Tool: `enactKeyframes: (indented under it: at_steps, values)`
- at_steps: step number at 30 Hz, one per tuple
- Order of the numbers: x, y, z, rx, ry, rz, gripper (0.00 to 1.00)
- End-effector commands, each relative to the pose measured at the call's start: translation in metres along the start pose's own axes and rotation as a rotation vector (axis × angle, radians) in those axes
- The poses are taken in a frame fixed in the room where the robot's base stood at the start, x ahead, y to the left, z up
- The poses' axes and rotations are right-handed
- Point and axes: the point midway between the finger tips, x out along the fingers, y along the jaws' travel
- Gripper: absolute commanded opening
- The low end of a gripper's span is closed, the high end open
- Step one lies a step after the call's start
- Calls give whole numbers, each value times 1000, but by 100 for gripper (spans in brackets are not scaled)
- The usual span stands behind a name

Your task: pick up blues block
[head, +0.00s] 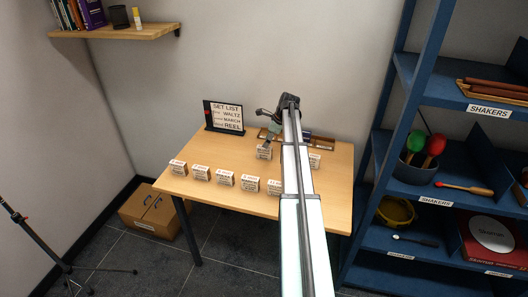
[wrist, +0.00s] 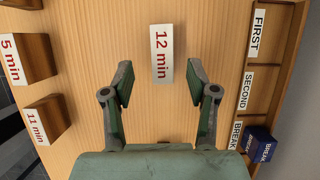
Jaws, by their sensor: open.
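Several small wooden blocks with white labels stand on the table. The name "blues" cannot be read on any label. One block, marked "12 min" (wrist: 161,53), lies ahead of my open gripper (wrist: 160,82) in the wrist view, past the fingertips and roughly centred between them. It seems to be the block (head: 264,152) set behind the front row in the head view. In the head view my gripper (head: 270,130) is over the back of the table, partly hidden by my arm. The gap between the fingers is empty.
Blocks marked "5 min" (wrist: 28,58) and "11 min" (wrist: 48,118) stand left in the wrist view. A tray (wrist: 285,65) labelled FIRST, SECOND, BREAK lies right, with a blue BREAK block (wrist: 261,144). A set list sign (head: 226,116) stands at the table's back.

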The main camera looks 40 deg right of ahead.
Motion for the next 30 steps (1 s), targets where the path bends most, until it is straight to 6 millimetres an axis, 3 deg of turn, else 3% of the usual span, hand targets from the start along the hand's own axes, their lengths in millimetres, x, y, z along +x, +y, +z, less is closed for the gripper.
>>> enactKeyframes:
  at_steps: [6, 14, 24, 30]
  values:
    - [25, 0, 1, 0, 0, 1, 58]
    - [35, -1, 0, 0, 0, 1, 58]
    - [76, -3, -2, 1, 0, 1, 58]
    - [80, -3, -3, 1, 0, -1, 58]
